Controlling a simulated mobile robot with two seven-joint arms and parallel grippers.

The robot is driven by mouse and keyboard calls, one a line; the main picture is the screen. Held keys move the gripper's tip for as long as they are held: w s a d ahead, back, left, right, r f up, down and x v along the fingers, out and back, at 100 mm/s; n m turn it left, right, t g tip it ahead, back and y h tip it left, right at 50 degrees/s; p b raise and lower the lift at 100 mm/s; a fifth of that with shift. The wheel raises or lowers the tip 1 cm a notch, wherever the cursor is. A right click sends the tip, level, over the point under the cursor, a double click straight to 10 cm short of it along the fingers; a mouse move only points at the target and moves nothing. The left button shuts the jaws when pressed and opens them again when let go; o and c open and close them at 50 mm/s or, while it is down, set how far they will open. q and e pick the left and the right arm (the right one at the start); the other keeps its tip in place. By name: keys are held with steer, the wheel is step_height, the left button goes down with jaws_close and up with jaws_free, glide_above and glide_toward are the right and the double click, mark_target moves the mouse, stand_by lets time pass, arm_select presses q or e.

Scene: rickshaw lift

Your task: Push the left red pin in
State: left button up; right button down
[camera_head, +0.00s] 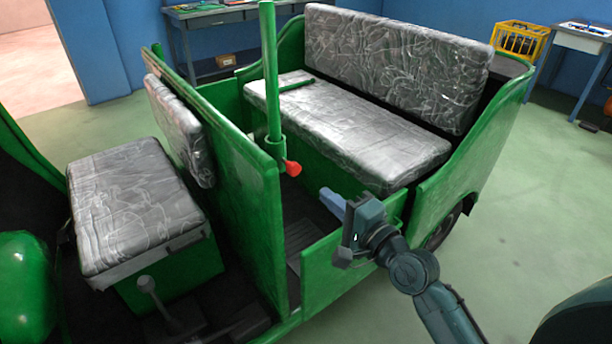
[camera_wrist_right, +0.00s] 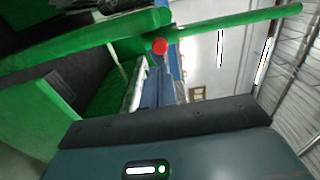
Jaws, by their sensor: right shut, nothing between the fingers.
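The red pin (camera_head: 292,168) sticks out from the foot of the upright green post (camera_head: 269,70), beside the long padded bench. In the right wrist view the red pin (camera_wrist_right: 160,46) shows as a round red end on the green frame, just beyond my fingertips. My right gripper (camera_head: 332,203) is shut and empty. It is raised over the low green side panel, below and to the right of the pin, with a gap between them in the head view. Its blue fingers also show in the right wrist view (camera_wrist_right: 166,80). My left gripper is not in view.
The green rickshaw has a padded bench (camera_head: 350,130) behind the post and a front seat (camera_head: 130,205) at left. A green partition (camera_head: 235,185) stands between them. A low side panel (camera_head: 340,265) lies under my right gripper.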

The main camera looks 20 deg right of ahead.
mark_target(297, 171)
steer(key=x, duration=0.6)
steer(key=shift+w+a, duration=0.1)
steer(key=shift+w, duration=0.15)
steer(key=shift+w+a, duration=0.25)
steer(key=shift+w, duration=0.45)
